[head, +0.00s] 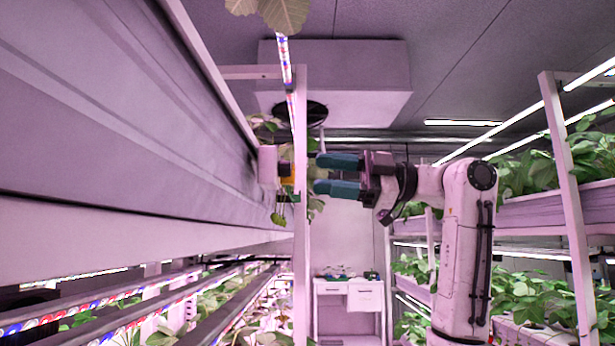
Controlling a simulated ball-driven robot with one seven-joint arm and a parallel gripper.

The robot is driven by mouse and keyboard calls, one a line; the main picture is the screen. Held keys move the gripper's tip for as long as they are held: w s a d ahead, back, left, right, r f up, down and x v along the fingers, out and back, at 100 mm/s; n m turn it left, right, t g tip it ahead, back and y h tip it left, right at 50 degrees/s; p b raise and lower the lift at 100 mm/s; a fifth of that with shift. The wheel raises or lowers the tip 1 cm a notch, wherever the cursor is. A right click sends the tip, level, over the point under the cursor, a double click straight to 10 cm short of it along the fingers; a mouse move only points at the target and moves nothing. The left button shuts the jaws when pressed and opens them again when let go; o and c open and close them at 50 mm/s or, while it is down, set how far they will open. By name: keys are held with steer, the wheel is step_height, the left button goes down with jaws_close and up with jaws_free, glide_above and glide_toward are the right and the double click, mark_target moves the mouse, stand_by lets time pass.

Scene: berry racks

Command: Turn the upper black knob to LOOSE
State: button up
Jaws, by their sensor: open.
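My gripper (320,174) is open, with its two teal fingers spread one above the other and pointing left. It is empty and appears just right of the white upright post (301,130) of the left rack. Left of that post is a small whitish box (268,163), with a yellow-orange part (288,180) at its right side. A small dark patch shows by the yellow part, but I cannot tell whether it is a black knob. No knob markings are readable. The post hides part of this spot, and the gap between it and my fingers is hard to judge.
The left rack (120,230) runs along the left side, with light strips and plants below. The right rack (560,150) holds leafy plants. A white cabinet (365,298) stands at the aisle's end. A leafy plant hangs around the left post.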

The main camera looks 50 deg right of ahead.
steer(key=shift+b+v, duration=0.3)
steer(key=shift+v, duration=2.45)
